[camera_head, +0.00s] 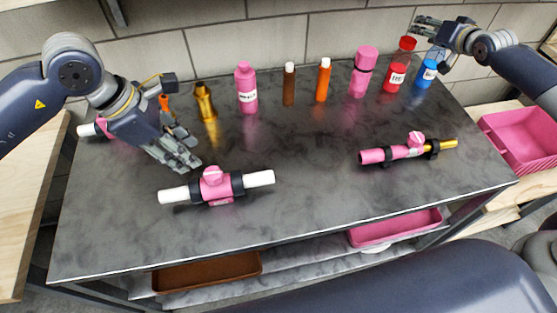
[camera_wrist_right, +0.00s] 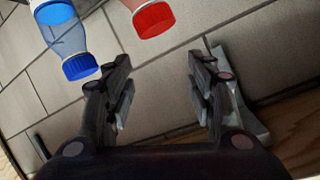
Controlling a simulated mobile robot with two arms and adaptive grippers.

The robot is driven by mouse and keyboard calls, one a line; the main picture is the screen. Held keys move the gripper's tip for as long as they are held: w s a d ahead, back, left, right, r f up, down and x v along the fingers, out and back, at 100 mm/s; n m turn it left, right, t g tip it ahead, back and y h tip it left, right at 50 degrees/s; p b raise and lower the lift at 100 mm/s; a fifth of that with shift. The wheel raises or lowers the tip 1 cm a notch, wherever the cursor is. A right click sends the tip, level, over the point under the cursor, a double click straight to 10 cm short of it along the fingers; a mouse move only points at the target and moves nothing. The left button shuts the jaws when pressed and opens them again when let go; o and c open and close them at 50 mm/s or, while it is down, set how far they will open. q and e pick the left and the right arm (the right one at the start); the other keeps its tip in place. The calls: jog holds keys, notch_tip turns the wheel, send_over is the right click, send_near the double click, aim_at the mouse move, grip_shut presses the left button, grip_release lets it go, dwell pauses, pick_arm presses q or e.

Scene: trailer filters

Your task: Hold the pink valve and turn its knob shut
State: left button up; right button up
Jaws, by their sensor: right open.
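A pink valve (camera_head: 217,187) with white pipe ends and a round pink knob (camera_head: 212,175) on top lies in black holders at the front left of the table. A second pink valve (camera_head: 400,151) with a gold pipe end and a pink knob lies in black holders at the right. My left gripper (camera_head: 181,164) points down just behind and left of the white-ended valve, apart from it; its finger gap is unclear. My right gripper (camera_head: 425,24) is open at the back right, above and beside the bottles; its open, empty fingers show in the right wrist view (camera_wrist_right: 163,92).
Several bottles stand along the back, including a pink one (camera_head: 246,91), a red one (camera_head: 397,73) and a blue one (camera_head: 429,67). My left arm partly hides another pink-and-white piece (camera_head: 86,130). Pink bin (camera_head: 527,135) stands right. The table's middle (camera_head: 300,145) is clear.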

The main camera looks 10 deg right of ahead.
jog(key=w+a+m+y, duration=0.1)
jog(key=a, duration=0.5)
jog(key=m+g+y, duration=0.5)
jog(key=m+g, duration=0.5)
jog(key=m, duration=0.1)
send_over(263, 176)
jog(key=s+d, duration=0.2)
jog(key=d, duration=0.1)
notch_tip(263, 176, down, 12)
jog(key=x, duration=0.9)
jog(key=shift+a+f, duration=0.15)
jog(key=shift+f, duration=0.2)
jog(key=shift+c, duration=0.3)
